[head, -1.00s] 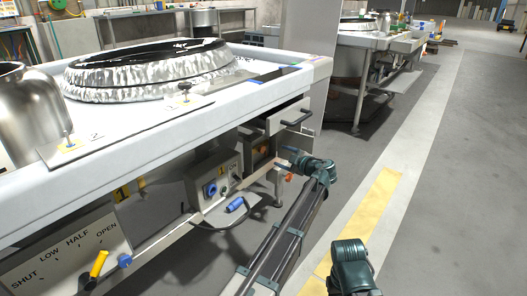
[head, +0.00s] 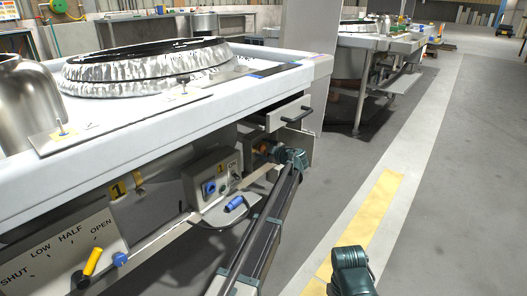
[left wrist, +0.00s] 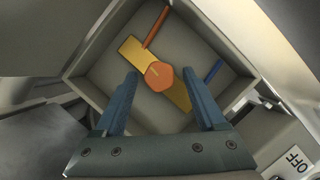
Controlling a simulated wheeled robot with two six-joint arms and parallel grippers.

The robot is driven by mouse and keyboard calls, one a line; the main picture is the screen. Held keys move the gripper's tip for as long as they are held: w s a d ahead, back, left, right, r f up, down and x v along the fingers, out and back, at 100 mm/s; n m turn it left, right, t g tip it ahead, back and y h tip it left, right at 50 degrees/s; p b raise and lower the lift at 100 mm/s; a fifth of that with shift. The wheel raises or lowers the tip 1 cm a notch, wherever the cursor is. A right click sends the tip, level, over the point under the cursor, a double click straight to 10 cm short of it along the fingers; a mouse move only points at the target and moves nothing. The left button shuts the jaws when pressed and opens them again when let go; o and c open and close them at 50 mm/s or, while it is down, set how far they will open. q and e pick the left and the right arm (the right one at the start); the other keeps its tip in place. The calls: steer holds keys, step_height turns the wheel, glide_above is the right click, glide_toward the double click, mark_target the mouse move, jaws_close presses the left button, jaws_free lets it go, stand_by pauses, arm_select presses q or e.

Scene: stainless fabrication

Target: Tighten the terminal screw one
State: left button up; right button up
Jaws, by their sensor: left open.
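The terminal screw (left wrist: 160,76) is an orange hexagonal head on a yellow bar (left wrist: 178,94) inside an open grey box (left wrist: 90,64) in the left wrist view. An orange lead (left wrist: 155,28) and a blue lead (left wrist: 213,72) meet the bar area. My left gripper (left wrist: 161,73) is open, its two blue fingers on either side of the screw head in the picture, with gaps visible; I cannot tell the depth left. In the head view my left gripper (head: 281,154) is at the box's opening under the bench, largely hiding the inside.
Next to the box is a switch box with a blue knob (head: 208,188). A small shelf holds a blue-handled thing (head: 234,203). A drawer with a dark handle (head: 298,114) sits above right. A yellow lever (head: 92,262) is at lower left. The floor right is clear.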

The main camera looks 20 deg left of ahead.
arm_select(q)
jaws_close()
stand_by(0.4)
steer(key=shift+w+r+m+g+p, duration=0.1)
steer(key=shift+m+g+p, duration=0.25)
steer(key=shift+m+p, duration=0.15)
steer(key=shift+w+r+m+g+p, duration=0.1)
steer(key=shift+m+g+p, duration=0.25)
steer(key=shift+m, duration=0.25)
steer(key=m+g, duration=0.1)
steer(key=m+g+p, duration=0.1)
steer(key=m, duration=0.1)
steer(key=shift+w+d+f, duration=0.1)
steer(key=shift+w+d, duration=0.05)
steer(key=m+g+y, duration=0.1)
steer(key=m+g, duration=0.1)
steer(key=m, duration=0.1)
steer(key=shift+w+f, duration=0.1)
steer(key=shift+w, duration=0.05)
steer(key=shift+d+m+g+y+b, duration=0.1)
steer(key=shift+m+g+y+b, duration=0.8)
steer(key=shift+m, duration=0.7)
